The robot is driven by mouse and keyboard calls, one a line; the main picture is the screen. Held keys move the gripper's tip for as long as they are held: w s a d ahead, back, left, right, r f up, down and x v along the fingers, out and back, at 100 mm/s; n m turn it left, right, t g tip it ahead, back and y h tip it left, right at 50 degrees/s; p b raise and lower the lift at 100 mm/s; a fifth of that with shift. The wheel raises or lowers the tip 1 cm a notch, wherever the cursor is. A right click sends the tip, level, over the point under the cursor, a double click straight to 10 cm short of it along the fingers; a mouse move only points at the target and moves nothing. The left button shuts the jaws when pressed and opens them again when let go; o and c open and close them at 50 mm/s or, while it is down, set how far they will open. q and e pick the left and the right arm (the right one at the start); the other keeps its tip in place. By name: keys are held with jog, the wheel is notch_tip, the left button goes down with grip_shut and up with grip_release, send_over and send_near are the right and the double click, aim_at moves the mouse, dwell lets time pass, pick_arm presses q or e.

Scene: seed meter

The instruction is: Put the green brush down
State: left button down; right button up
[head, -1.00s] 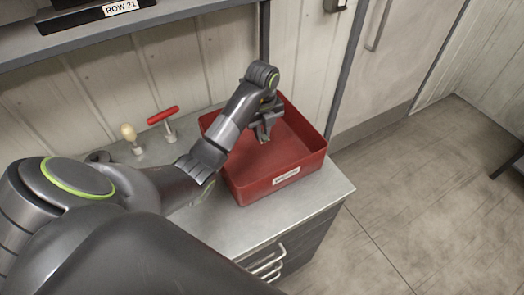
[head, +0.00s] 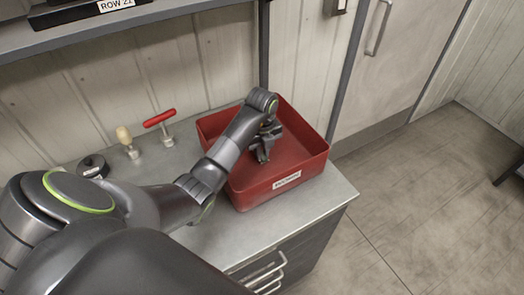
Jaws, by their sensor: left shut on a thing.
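My left gripper (head: 263,154) is inside the red bin (head: 248,194), pointing down over its left half. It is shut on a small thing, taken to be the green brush. The brush is almost wholly hidden by the fingers and the arm, so its shape and tilt cannot be made out. I cannot tell whether it touches the bin's floor. The right part of the bin's floor is bare. My right gripper is not in view.
The bin stands on a grey metal worktop (head: 225,238), near its right end. Left of it stand a red T-handled tool (head: 161,120), a tool with a pale knob (head: 125,136) and a dark round part (head: 93,166). A shelf (head: 170,8) runs above.

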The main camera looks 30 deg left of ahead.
pick_arm(q)
jog(key=c, duration=1.4)
grip_release()
jog(key=shift+f, duration=0.1)
jog(key=shift+r, duration=0.2)
jog(key=shift+w+r, duration=0.1)
jog(key=shift+r, duration=0.15)
notch_tip(320, 180, up, 4)
jog(key=shift+f+p, duration=0.15)
jog(key=shift+p, duration=0.25)
notch_tip(320, 180, up, 8)
jog(key=p, duration=0.7)
jog(key=shift+f, duration=0.1)
